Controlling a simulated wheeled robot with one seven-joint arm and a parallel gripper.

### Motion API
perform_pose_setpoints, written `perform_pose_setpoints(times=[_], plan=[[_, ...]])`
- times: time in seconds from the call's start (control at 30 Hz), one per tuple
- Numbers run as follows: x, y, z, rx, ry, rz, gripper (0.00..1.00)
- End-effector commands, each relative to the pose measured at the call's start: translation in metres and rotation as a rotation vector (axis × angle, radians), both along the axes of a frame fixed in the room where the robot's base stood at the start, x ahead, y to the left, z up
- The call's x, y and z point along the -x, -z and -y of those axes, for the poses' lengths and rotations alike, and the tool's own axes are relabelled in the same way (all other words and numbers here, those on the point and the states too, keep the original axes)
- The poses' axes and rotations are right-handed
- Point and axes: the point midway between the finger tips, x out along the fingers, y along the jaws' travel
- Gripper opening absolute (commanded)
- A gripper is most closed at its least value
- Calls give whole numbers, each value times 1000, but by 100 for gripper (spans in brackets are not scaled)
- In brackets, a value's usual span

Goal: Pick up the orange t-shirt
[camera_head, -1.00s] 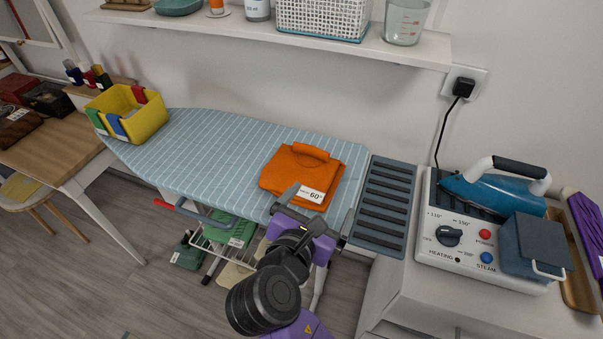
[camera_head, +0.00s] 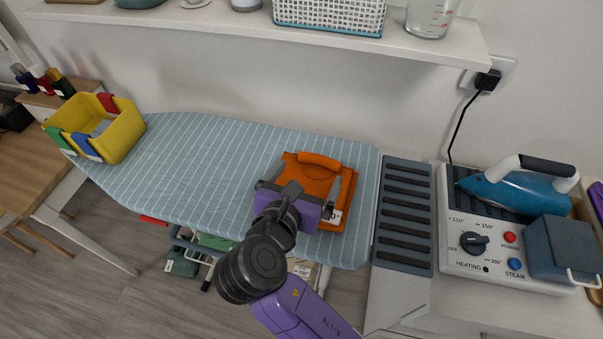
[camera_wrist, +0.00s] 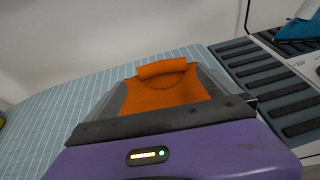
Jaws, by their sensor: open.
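The orange t-shirt (camera_head: 318,166) lies folded on the blue striped ironing board (camera_head: 205,155), near its right end. A white tag shows at its lower right, partly covered by my gripper. My gripper (camera_head: 311,184) is open and above the t-shirt, with its fingers pointing away toward the rolled far edge. In the wrist view the t-shirt (camera_wrist: 165,88) shows between the grey fingers, its rolled edge beyond them. The gripper body hides its near part. I cannot tell whether the fingers touch the cloth.
A yellow bin (camera_head: 117,136) stands at the board's left end. A slatted grey rest (camera_head: 405,210) and a steam station (camera_head: 480,225) with a blue iron (camera_head: 520,190) are at the right. A shelf (camera_head: 240,27) runs above. The board's middle is clear.

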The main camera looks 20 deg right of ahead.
Motion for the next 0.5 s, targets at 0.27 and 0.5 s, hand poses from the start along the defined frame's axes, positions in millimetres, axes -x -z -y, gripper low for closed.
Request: perform_pose_setpoints(times=[0.27,0.5], plan=[[-19,11,17,0,2,-1,100],[-40,26,37,0,2,-1,100]])
